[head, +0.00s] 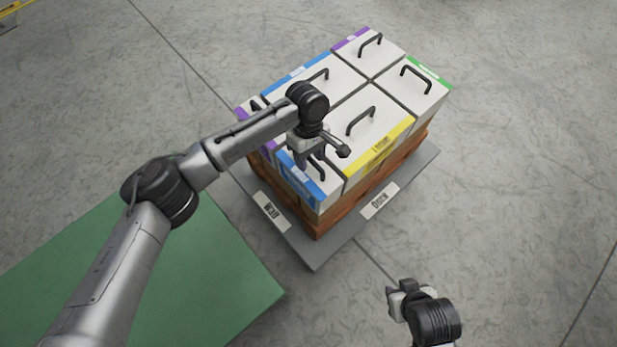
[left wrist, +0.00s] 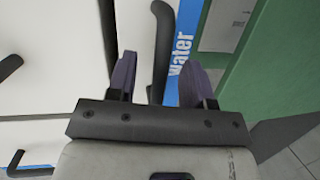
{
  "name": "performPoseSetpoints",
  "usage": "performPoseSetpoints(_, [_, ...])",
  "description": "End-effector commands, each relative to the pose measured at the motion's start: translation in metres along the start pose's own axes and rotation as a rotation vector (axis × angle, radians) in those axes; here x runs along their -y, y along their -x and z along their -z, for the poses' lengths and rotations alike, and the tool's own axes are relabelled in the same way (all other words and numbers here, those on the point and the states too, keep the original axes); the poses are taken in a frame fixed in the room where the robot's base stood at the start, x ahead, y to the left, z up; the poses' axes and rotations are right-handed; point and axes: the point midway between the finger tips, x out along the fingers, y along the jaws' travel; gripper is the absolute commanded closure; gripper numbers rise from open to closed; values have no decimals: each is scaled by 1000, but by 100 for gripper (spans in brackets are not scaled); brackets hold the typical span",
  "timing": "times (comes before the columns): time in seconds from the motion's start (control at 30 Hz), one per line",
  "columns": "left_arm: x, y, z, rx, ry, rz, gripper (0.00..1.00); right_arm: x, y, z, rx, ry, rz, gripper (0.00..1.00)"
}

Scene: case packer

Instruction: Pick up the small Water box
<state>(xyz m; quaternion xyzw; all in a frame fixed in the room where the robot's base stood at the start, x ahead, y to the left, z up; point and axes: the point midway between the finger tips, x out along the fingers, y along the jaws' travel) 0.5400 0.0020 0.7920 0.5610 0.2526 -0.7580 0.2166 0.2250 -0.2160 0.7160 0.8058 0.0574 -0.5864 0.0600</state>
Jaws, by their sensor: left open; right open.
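The small Water box (head: 300,182) is white with a blue band and sits at the near corner of the stack. In the left wrist view its blue band reads "water" (left wrist: 181,60), and its dark handle (left wrist: 161,45) shows between my fingers. My left gripper (head: 309,160) is over this box, open, with one finger on each side of the handle. I cannot tell whether the fingers touch it. It also shows in the left wrist view (left wrist: 162,78). My arm partly hides the box in the head view. My right gripper (head: 398,296) is open and empty, low in the picture, away from the stack.
Other handled boxes stand close around it: a yellow-banded one (head: 364,118), a green-banded one (head: 413,84), a larger blue-banded one (head: 283,88) and purple-banded ones (head: 373,50). They rest on a brown pallet on a grey base (head: 318,252). A green surface (head: 215,270) lies left.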

Motion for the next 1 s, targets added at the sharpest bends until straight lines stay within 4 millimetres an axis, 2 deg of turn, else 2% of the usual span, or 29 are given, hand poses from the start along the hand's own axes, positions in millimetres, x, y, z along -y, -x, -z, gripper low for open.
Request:
performPoseSetpoints(0.07, [0,-7,0,0,0,0,53,0,-3,-1,0,-1,1,57])
performPoseSetpoints(0.27, [0,-7,0,0,1,0,53,0,-2,-1,0,0,0,57])
performPoseSetpoints(0.77, [0,-7,0,0,1,0,99,-3,-2,-2,2,9,-7,57])
performPoseSetpoints(1.0, [0,-6,0,0,0,0,100,-3,-2,-2,1,8,-7,57])
